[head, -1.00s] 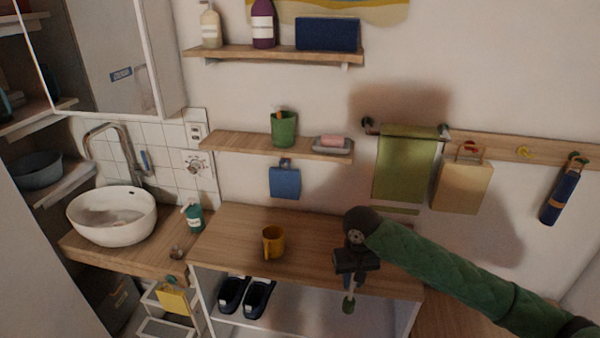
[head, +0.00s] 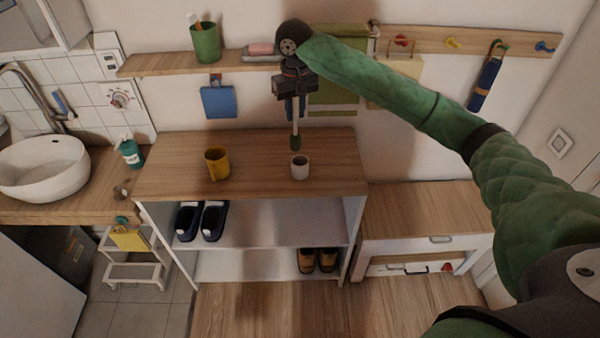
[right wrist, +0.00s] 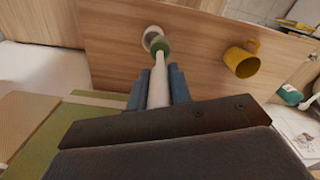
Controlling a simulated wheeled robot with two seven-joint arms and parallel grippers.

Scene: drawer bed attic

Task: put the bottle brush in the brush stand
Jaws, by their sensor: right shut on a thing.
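The bottle brush (head: 295,135) has a pale handle and a green head and hangs head down. My right gripper (head: 295,108) is shut on its handle. The brush stand, a small white cup (head: 300,172), stands on the wooden top of the shoe cabinet, just below the green head. In the right wrist view the brush (right wrist: 159,75) runs away from the fingers, and its green head overlaps the white cup's rim (right wrist: 149,34). I cannot tell whether the head is above the opening or a little in front of it. My left gripper is not in view.
A yellow mug (head: 217,164) stands left of the cup on the cabinet top (head: 255,150). Above are a wall shelf (head: 160,64) with a green tumbler (head: 205,42) and a soap dish (head: 262,52). A green towel (head: 335,95) hangs behind my right gripper.

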